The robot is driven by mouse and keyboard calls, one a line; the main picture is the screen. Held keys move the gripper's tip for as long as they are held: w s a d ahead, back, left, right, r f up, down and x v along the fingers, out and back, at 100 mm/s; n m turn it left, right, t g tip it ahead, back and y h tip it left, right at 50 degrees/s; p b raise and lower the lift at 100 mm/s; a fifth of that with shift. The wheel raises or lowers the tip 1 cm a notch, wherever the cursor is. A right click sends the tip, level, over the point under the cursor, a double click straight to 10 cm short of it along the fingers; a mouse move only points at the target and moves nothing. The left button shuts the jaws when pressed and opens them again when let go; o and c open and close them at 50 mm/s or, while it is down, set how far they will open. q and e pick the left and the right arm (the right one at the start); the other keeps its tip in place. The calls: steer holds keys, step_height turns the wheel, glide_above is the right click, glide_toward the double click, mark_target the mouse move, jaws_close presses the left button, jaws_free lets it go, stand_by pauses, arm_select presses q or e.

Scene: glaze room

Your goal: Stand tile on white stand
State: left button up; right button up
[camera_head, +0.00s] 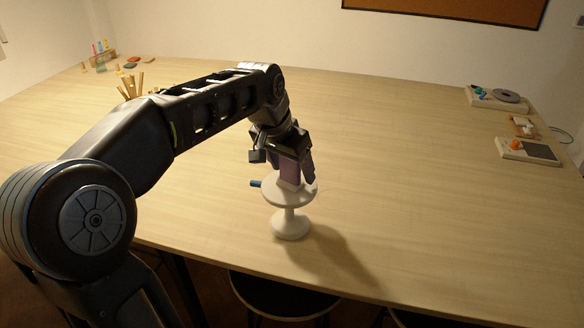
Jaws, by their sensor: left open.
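The white stand (290,221) stands upright on the table, with a round top, a narrow stem and a round foot. A purple tile (289,170) stands upright on the stand's top, with a pale part at its lower edge. My left gripper (292,175) points down around the tile, its fingers on either side and open. The gripper hides the upper part of the tile. My right gripper is out of view.
Wooden sticks (131,86) and small coloured items stand at the far left. Devices (497,98) lie at the right. The table (420,190) is clear between.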

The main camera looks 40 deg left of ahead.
arm_select(q)
steer(key=v, duration=1.1)
steer(key=shift+s+r, duration=0.2)
steer(key=shift+r, duration=0.05)
